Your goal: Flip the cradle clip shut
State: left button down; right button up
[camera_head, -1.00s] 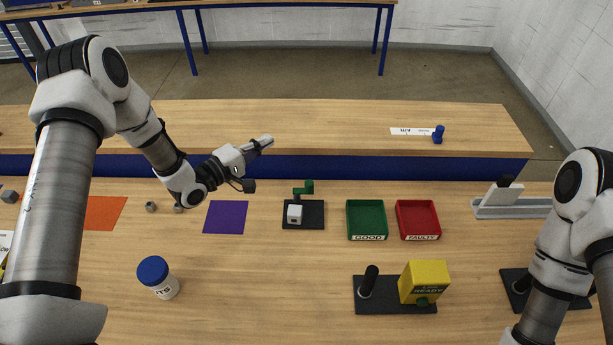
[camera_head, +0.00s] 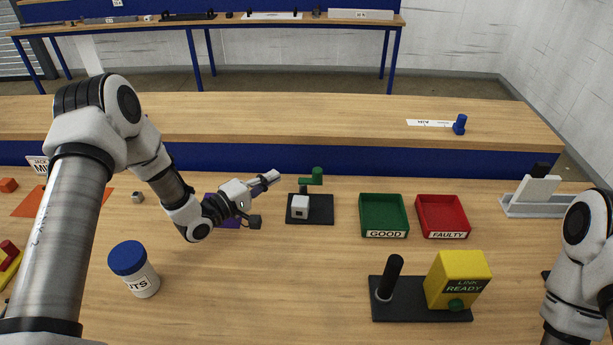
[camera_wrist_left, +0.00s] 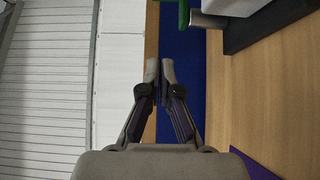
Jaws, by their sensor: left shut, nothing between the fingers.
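A black base (camera_head: 322,216) carries a white block (camera_head: 300,207) and an upright green clip-like piece (camera_head: 317,175). The green piece (camera_wrist_left: 184,14) also shows at the top of the left wrist view. At the right, a pale grey cradle (camera_head: 535,207) has a raised white plate (camera_head: 540,188) with a black piece behind it. I cannot tell for sure which part is the cradle clip. My left gripper (camera_head: 272,180) is shut and empty, just left of the green piece and apart from it; its fingers (camera_wrist_left: 160,72) show close together. My right gripper is out of view.
A green GOOD tray (camera_head: 385,234) and a red FAULTY tray (camera_head: 448,235) stand right of the black base. A yellow box (camera_head: 460,278), a black post (camera_head: 390,276) and a blue-lidded jar (camera_head: 135,272) stand nearer. The wood between jar and post is clear.

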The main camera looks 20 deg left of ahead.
aim_at(310, 183)
pick_arm(q)
jog(key=shift+w+d+r, duration=0.1)
jog(key=shift+w+d, duration=0.05)
jog(key=p+x, duration=0.2)
jog(key=x, duration=0.8)
jog(key=s+d, duration=0.1)
jog(key=s+p, duration=0.1)
jog(key=shift+s+d+p, duration=0.25)
jog(key=shift+d+p, duration=0.05)
jog(key=shift+d, duration=0.05)
jog(key=shift+s+d, duration=0.3)
jog(key=shift+s, duration=0.2)
jog(key=shift+w, duration=0.1)
